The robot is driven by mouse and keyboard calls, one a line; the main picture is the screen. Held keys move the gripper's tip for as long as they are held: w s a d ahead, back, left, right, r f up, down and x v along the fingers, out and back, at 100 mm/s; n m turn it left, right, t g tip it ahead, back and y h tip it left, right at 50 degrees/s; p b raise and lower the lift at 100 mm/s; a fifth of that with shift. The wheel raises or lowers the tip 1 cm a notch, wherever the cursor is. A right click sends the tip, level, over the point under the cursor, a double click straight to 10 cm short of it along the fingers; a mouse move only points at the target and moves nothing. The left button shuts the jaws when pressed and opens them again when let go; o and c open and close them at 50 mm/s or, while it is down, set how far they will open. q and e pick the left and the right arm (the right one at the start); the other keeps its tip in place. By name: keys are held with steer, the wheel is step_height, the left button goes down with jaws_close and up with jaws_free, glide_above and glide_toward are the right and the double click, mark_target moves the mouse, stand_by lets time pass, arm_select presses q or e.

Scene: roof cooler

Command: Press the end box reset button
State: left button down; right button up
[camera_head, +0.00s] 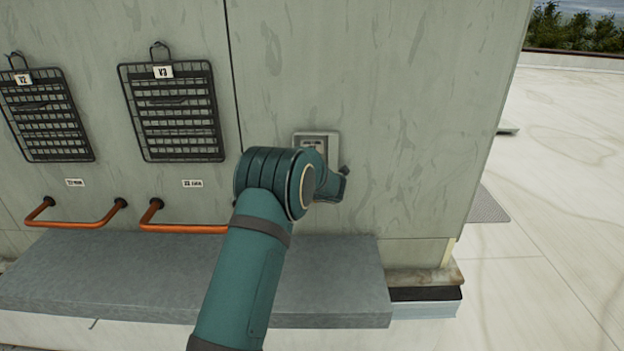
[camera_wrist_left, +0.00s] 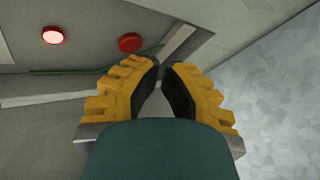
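A small grey box (camera_head: 318,139) is mounted on the wall, partly hidden behind my left arm in the head view. In the left wrist view, a dark red round button (camera_wrist_left: 130,42) sits just beyond the fingertips, a little to their left. A bright, lit red round piece (camera_wrist_left: 53,36) is further left on the same pale face. I cannot read which one is the reset. My left gripper (camera_wrist_left: 160,65) has its yellow fingers almost together, with nothing between them. It shows apart from the dark red button. In the head view the arm hides most of it. My right gripper is out of view.
A grey ledge (camera_head: 335,285) runs below the wall. Orange handles (camera_head: 185,228) and wire racks (camera_head: 172,110) are on the wall to the left. A green cable (camera_wrist_left: 70,72) runs near the buttons. Open pale roof floor (camera_head: 555,230) lies to the right.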

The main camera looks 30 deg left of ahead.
arm_select(q)
steer(key=shift+w, duration=0.1)
stand_by(0.3)
steer(key=shift+w+a, duration=0.25)
steer(key=shift+w, duration=0.05)
stand_by(0.5)
steer(key=shift+s+d+b, duration=0.3)
steer(key=shift+s+b, duration=0.1)
steer(key=shift+b, duration=0.05)
steer(key=s+d+b, duration=0.2)
steer(key=s, duration=0.1)
steer(key=s+d+b, duration=0.1)
steer(key=s+b, duration=0.1)
stand_by(0.8)
